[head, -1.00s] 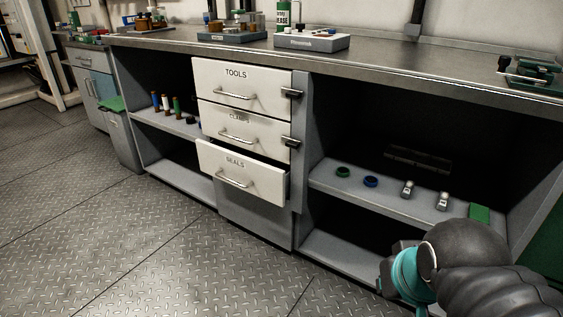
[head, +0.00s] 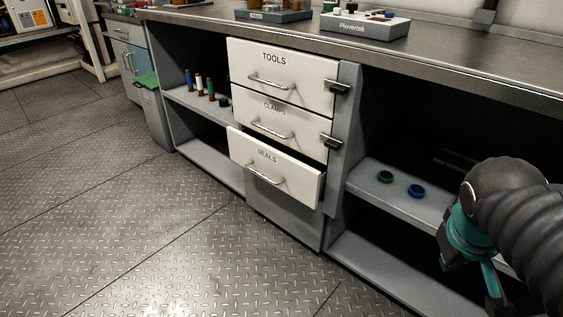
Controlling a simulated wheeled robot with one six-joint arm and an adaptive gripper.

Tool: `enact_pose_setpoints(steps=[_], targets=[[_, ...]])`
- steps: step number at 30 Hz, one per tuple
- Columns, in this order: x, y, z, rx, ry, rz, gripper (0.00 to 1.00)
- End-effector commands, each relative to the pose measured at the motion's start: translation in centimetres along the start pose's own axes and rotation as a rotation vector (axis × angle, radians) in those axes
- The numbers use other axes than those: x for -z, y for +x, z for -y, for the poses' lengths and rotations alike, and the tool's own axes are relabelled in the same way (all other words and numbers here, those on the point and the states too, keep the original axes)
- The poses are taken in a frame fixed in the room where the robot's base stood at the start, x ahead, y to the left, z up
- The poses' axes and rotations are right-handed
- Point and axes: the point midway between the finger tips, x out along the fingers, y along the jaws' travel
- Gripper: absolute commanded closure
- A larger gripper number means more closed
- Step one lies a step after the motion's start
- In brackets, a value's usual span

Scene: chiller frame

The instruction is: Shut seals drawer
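The seals drawer (head: 290,178) is the lowest of three white drawers in the bench. Its front, labelled SEALS, stands out from the two above, with a dark gap along its top and right side, so it is partly open. Its contents are not visible. A silver bar handle (head: 265,176) runs across its front. My arm with teal parts is at the lower right, apart from the drawer.
The tools drawer (head: 304,87) and clamps drawer (head: 300,135) above look shut, with dark latches at their right. A shelf (head: 363,181) with a green ring (head: 385,177) and blue ring (head: 416,191) is to the right. The floor (head: 150,235) in front is clear.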

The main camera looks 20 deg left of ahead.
Motion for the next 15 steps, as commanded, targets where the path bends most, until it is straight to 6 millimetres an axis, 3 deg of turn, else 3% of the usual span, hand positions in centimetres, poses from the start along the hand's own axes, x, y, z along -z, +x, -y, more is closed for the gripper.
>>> enact_pose_setpoints(steps=[8, 15], targets=[[8.2, 2.2, -0.1, -0.158, -0.463, 0.175, 1.00], [16.2, 4.6, 2.5, -0.326, -0.851, 0.297, 1.00]])
